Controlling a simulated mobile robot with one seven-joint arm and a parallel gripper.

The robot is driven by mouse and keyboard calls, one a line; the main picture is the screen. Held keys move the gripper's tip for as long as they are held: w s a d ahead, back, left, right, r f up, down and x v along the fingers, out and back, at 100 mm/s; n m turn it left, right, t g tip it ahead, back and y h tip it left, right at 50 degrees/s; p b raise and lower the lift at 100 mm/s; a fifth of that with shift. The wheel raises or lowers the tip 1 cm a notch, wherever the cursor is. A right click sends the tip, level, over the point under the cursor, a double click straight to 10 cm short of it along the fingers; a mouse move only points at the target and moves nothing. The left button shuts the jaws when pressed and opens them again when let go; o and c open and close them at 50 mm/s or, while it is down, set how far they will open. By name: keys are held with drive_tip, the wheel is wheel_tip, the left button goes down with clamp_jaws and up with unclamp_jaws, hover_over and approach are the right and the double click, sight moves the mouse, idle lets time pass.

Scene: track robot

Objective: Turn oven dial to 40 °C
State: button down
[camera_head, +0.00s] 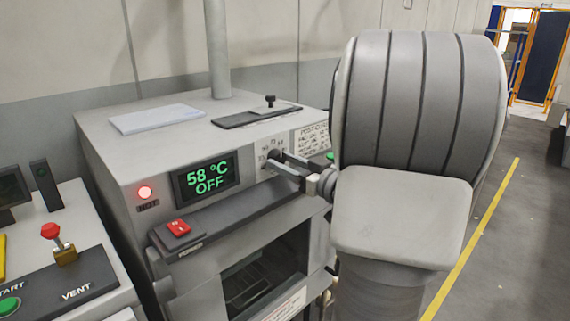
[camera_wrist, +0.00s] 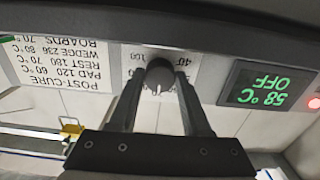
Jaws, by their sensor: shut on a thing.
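The oven (camera_head: 140,160) is a grey box with a green display (camera_head: 206,178) reading 58 °C and OFF. The same display shows upside down in the wrist view (camera_wrist: 258,88). The oven dial (camera_wrist: 158,75) is a round dark grey knob with a light pointer mark. In the wrist view the mark points toward the bottom of the picture. Scale numbers beside it are partly hidden; a 40 shows at its upper right. My gripper (camera_wrist: 160,80) is shut on the dial, one finger on each side. In the head view the gripper (camera_head: 284,164) reaches the panel and hides most of the dial.
A red light (camera_head: 145,192) glows beside the display. A red switch (camera_head: 179,228) sits on the ledge below it. A printed post-cure label (camera_wrist: 65,65) is beside the dial. A control console (camera_head: 75,270) stands at the left. The floor at the right is clear.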

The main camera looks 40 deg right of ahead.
drive_tip(key=shift+f, duration=0.15)
drive_tip(key=n+b, duration=0.2)
drive_tip(key=shift+b, duration=0.35)
drive_tip(key=n+b, duration=0.3)
drive_tip(key=n, duration=0.1)
drive_tip(key=shift+f+b, duration=0.1)
drive_tip(key=shift+b, duration=0.2)
drive_tip(key=n+b, duration=1.2)
drive_tip(key=shift+n+b, duration=0.3)
drive_tip(key=shift+n, duration=0.1)
drive_tip(key=n+b, duration=0.4)
drive_tip(key=shift+r+n, duration=0.3)
drive_tip(key=shift+r, duration=0.05)
drive_tip(key=shift+c, duration=1.8)
unclamp_jaws()
